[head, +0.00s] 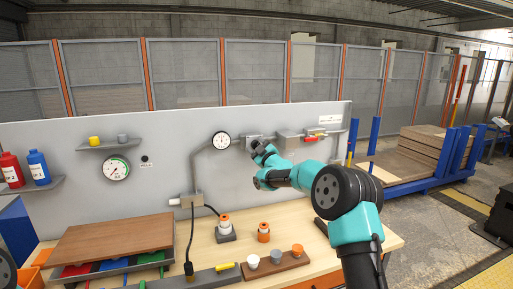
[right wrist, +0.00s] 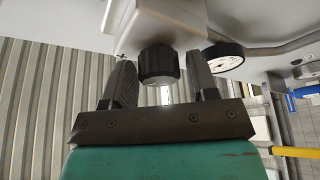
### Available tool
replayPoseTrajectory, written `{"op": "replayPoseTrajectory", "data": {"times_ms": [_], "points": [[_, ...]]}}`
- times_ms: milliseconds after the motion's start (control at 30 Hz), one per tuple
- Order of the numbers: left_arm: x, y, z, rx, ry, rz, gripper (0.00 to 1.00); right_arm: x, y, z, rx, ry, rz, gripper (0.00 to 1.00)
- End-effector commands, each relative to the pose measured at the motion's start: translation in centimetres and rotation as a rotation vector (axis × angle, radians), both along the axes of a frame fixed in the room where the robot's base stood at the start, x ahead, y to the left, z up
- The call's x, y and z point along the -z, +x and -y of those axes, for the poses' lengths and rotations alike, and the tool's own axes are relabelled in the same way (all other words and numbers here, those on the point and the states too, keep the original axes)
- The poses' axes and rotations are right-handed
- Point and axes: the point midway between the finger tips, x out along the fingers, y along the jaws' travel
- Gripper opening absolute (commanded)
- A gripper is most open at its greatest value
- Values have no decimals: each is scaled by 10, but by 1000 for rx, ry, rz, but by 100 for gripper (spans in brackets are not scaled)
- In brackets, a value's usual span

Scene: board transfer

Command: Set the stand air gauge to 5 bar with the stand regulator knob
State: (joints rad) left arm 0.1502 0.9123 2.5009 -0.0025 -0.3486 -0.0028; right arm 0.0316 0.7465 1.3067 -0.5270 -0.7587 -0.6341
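The stand regulator, a grey block (head: 252,139), sits on the air pipe at the panel, and its black ribbed knob (right wrist: 158,65) shows in the right wrist view. The stand air gauge (head: 221,141), small and white-faced, is just left of the regulator. It also shows edge-on in the right wrist view (right wrist: 226,57); I cannot read its needle in either view. My right gripper (head: 257,166) is at the regulator. In the right wrist view its fingers (right wrist: 161,84) are apart, one on each side of the knob, with gaps visible. My left gripper is out of view.
A larger gauge (head: 116,168) hangs on the panel at left. A red-handled valve (head: 312,139) is right of the regulator. The bench (head: 345,236) carries a brown board (head: 115,238), a grey-based orange-topped piece (head: 225,229) and a block with several cups (head: 275,265).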

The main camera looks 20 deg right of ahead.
Motion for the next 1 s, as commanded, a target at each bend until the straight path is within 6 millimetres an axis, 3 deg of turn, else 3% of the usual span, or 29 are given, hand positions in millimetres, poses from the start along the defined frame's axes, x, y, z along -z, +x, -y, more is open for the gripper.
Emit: {"op": "replayPoseTrajectory", "data": {"times_ms": [100,567,1000], "points": [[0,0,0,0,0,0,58,0,0,0,0,0,0,65],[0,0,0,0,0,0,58,2,-8,3,0,1,-1,65],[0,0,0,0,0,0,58,18,-61,16,0,1,-1,65]]}}
